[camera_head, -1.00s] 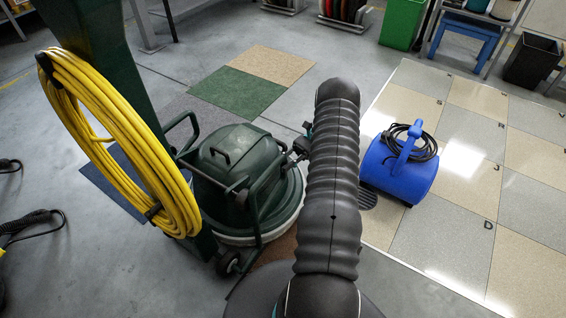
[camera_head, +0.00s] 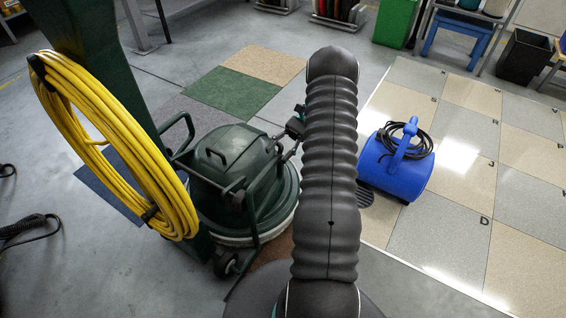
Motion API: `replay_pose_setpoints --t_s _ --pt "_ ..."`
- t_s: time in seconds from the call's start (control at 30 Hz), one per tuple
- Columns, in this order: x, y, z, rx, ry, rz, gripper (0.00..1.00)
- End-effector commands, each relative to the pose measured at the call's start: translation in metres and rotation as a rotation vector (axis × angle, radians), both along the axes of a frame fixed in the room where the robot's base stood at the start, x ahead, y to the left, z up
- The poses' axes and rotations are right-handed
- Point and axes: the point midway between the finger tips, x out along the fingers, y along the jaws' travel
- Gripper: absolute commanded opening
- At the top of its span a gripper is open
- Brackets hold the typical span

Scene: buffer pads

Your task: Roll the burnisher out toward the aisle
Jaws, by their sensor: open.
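The burnisher is a dark green machine with a domed housing (camera_head: 226,158), a round pale-rimmed skirt and a small black wheel (camera_head: 225,264) at its lower edge. A thick green post rises from it to the upper left, with a coil of yellow cable (camera_head: 110,140) hung on it. My arm crosses the middle of the view and hides the floor behind it. My gripper (camera_head: 293,130) shows partly past the arm's left side, open, close to the burnisher's right frame bar. I cannot tell whether they touch.
A blue blower (camera_head: 393,170) with a black cord stands right of my arm on glossy lettered tiles. Carpet squares, including a green one (camera_head: 232,93), lie behind the burnisher. A black cable (camera_head: 30,228) lies at far left. A green bin (camera_head: 397,22) stands at the back.

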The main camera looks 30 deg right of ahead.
Motion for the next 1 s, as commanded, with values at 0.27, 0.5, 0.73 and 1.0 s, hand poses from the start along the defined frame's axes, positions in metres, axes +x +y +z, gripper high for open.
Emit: replay_pose_setpoints --t_s 0.27,0.5,0.73,1.0 --pt "0.000 0.042 0.065 -0.204 -0.145 0.124 0.49" --pt "-0.014 0.080 0.115 -0.389 -0.298 0.234 0.49" --pt "-0.035 0.113 0.156 -0.552 -0.465 0.335 0.49" --pt "-0.069 0.145 0.194 -0.728 -0.682 0.449 0.49"
